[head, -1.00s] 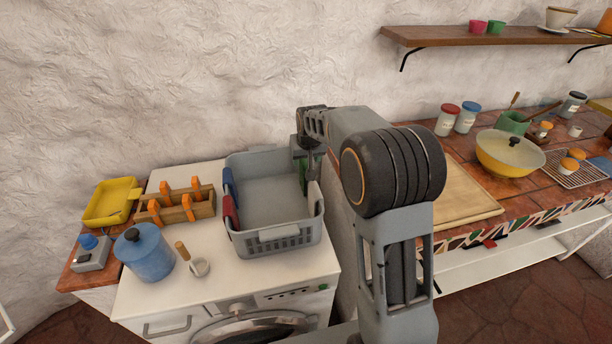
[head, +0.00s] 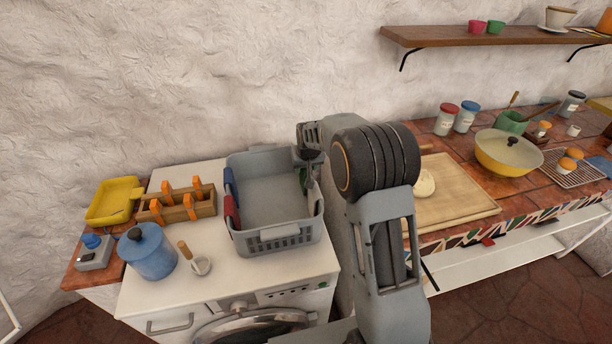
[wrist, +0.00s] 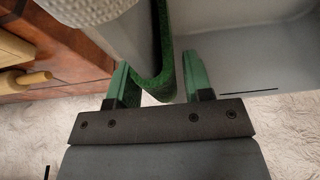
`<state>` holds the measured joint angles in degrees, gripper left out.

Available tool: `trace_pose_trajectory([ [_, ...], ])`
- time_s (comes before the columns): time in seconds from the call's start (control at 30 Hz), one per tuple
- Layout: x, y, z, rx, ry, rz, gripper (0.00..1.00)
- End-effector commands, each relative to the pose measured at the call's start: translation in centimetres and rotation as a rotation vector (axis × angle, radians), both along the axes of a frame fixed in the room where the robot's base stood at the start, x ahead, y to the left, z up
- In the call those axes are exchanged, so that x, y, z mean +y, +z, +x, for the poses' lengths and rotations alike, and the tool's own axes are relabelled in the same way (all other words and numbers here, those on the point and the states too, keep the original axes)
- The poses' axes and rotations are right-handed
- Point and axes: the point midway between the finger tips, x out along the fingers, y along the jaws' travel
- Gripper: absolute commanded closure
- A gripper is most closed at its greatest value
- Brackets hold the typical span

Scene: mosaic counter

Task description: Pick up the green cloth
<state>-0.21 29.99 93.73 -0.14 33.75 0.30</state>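The green cloth (wrist: 164,80) hangs folded over the right wall of the grey basket (head: 277,237). In the head view a strip of the cloth (head: 303,180) shows at the basket's right side, partly hidden by my arm. In the wrist view my gripper (wrist: 160,80) is open, its two green fingertips apart. The cloth's folded edge lies between the fingers, nearer the left one, with a gap to the right one. In the head view my gripper is over the basket's right rim, its fingers mostly hidden.
Red (head: 232,213) and blue (head: 228,180) cloths hang on the basket's left wall. The basket stands on a white washer with a blue pot (head: 147,253), a white mortar (head: 200,265) and a wooden crate (head: 178,208). A cutting board (head: 465,205) lies right of my arm.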

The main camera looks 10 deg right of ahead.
Motion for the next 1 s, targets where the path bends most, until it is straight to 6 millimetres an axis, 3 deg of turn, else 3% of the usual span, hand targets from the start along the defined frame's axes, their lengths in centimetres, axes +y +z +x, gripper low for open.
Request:
trace_pose_trajectory([
  [0.07, 0.0, 0.0, 0.0, 0.000, 0.000, 0.000, 0.61],
  [0.4, 0.0, 0.0, 0.0, 0.000, 0.000, 0.000, 0.94],
  [0.77, 0.0, 0.5, 0.0, -0.001, 0.000, 0.000, 0.94],
  [1.0, 0.0, 3.2, 0.1, -0.004, 0.000, 0.000, 0.94],
])
